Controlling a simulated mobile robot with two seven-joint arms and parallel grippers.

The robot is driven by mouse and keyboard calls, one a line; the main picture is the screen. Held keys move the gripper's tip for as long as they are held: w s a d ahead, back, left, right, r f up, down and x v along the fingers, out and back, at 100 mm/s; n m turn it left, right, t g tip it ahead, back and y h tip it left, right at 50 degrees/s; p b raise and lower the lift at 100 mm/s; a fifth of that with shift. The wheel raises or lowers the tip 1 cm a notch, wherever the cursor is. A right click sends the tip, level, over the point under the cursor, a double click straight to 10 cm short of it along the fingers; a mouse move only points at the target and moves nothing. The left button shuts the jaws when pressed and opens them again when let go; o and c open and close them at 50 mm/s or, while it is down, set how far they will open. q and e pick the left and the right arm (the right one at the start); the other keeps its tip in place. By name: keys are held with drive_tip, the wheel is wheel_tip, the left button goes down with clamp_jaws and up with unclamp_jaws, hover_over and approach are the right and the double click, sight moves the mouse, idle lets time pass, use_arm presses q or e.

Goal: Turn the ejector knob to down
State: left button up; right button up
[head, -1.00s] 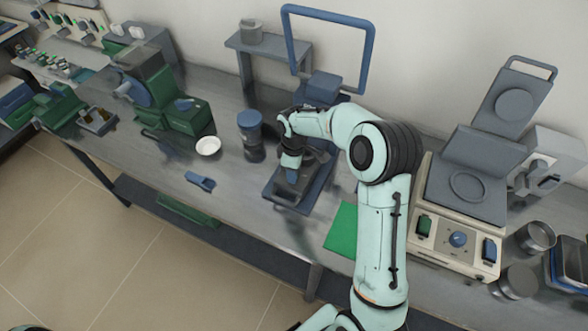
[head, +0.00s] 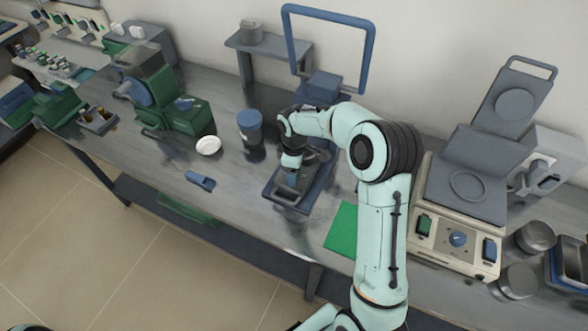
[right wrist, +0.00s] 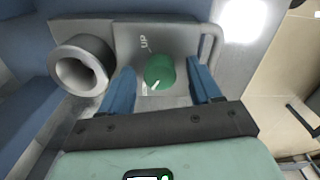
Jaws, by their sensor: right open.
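The ejector knob (right wrist: 160,72) is a round green knob with a white pointer mark, on a grey plate in the right wrist view. The mark points down and slightly left in that picture. The word UP is printed on the plate above the knob. My right gripper (right wrist: 161,82) is open, with one blue finger on each side of the knob and a visible gap on both sides. In the head view my right gripper (head: 291,177) reaches down over the dark press base (head: 288,200), and the knob is hidden there. My left gripper is not in view.
A grey hollow cylinder (right wrist: 82,65) stands left of the knob, and a handle-like bar (right wrist: 210,45) is at the right. On the bench are a blue-lidded jar (head: 250,125), a white dish (head: 208,145) and a green sheet (head: 342,230). A cream heating device (head: 455,235) stands at the right.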

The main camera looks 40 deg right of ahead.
wheel_tip(320, 180, up, 13)
drive_tip(key=p, duration=0.1)
drive_tip(key=shift+r, duration=0.2)
idle(0.6)
